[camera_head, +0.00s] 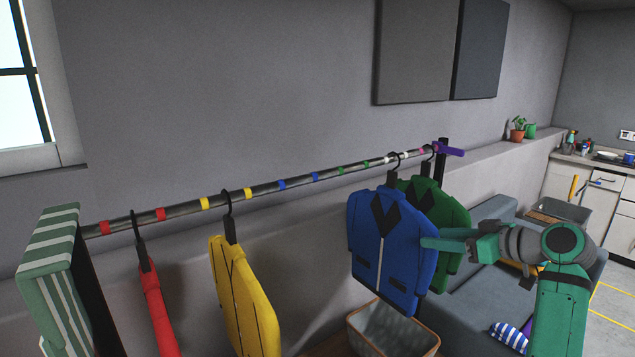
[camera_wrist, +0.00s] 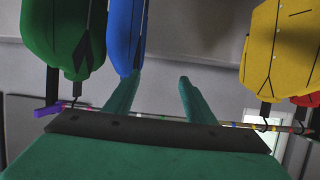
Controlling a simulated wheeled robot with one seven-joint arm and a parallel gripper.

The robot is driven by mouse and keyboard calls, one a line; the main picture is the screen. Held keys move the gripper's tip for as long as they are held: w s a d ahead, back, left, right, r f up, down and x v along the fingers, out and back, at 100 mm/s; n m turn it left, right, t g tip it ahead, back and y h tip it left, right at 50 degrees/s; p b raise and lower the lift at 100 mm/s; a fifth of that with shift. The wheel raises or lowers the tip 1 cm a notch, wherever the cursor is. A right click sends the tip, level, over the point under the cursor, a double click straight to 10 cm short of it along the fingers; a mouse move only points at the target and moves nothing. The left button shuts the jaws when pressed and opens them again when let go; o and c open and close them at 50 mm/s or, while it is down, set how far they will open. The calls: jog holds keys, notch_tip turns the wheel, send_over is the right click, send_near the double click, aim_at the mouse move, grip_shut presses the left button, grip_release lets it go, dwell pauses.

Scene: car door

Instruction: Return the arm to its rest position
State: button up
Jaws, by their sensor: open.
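The green jacket (camera_head: 432,205) hangs behind the blue one. The arm is stretched out toward the clothes rail (camera_head: 260,190).
A yellow jacket (camera_head: 242,295) and a red garment (camera_head: 157,305) hang further left. A basket (camera_head: 390,330) stands below the blue jacket. A grey sofa (camera_head: 470,290) lies behind my arm. A kitchen counter (camera_head: 590,160) is at the far right. The rail between the yellow and blue jackets is free.

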jog(key=w+a+f+m+t+h, duration=0.1)
jog(key=a+f+m, duration=0.3)
jog(key=f, duration=1)
jog(key=w+a+f+m+t+h, duration=0.1)
jog(key=a+f, duration=0.6)
jog(key=f, duration=0.6)
jog(key=s+a+f+m+h, duration=0.2)
jog(key=s+a+f, duration=0.35)
jog(key=f, duration=0.35)
jog(key=s+a+f+m+h, duration=0.2)
jog(key=s+a+f, duration=0.2)
jog(key=s+f, duration=0.4)
jog(key=s+a+f+m+h, duration=0.1)
jog(key=s+a+f, duration=0.2)
jog(key=s, duration=0.8)
jog(key=s+a+f+h, duration=0.2)
jog(key=s+a+f, duration=0.15)
jog(key=s, duration=0.75)
jog(key=s+a+r+n+t, duration=0.1)
jog(key=s+r, duration=0.6)
jog(key=s, duration=0.3)
jog(key=s+a+r+n+t+y, duration=0.1)
jog(key=s+r+n, duration=0.1)
jog(key=s+r, duration=0.4)
jog(key=v, duration=0.4)
jog(key=shift+s+a, duration=0.25)
jog(key=shift+s, duration=0.2)
